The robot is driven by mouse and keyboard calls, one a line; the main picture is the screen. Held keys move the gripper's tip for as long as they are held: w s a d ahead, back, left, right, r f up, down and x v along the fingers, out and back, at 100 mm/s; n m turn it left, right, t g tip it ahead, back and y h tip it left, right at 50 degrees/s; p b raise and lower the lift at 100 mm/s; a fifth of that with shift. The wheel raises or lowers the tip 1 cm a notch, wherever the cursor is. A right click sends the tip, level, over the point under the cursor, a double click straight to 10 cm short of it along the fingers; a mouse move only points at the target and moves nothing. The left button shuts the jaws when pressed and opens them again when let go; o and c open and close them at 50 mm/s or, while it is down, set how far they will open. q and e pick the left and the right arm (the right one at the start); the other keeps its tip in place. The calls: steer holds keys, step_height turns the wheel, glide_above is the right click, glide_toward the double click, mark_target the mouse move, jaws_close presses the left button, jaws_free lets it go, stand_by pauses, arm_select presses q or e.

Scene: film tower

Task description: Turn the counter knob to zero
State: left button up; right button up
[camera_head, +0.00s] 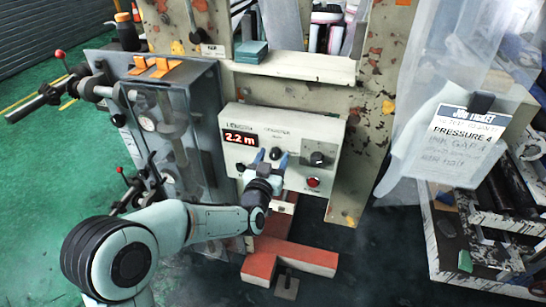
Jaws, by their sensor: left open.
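A pale counter box (262,117) is fixed to the front of the worn cream frame. Its display (240,138) reads 2.2 m in red. A dark knob (275,153) sits in the middle of the panel under small lettering. A larger black knob (317,158) is to its right, above a red button (313,182). My left gripper (271,159) is open in front of the panel, its blue fingertips on either side of the middle knob in the picture. I cannot tell whether they touch it. My right gripper is not in view.
A grey cabinet (200,85) with levers and red-tipped handles stands to the left. A cream shelf (300,66) with a teal block (251,51) is above the box. A job ticket (465,140) hangs at the right beside clear plastic sheeting. Red blocks (262,262) lie below.

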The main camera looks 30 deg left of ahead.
arm_select(q)
steer(key=shift+w+a, duration=0.1)
steer(key=shift+w, duration=0.1)
steer(key=c, duration=1)
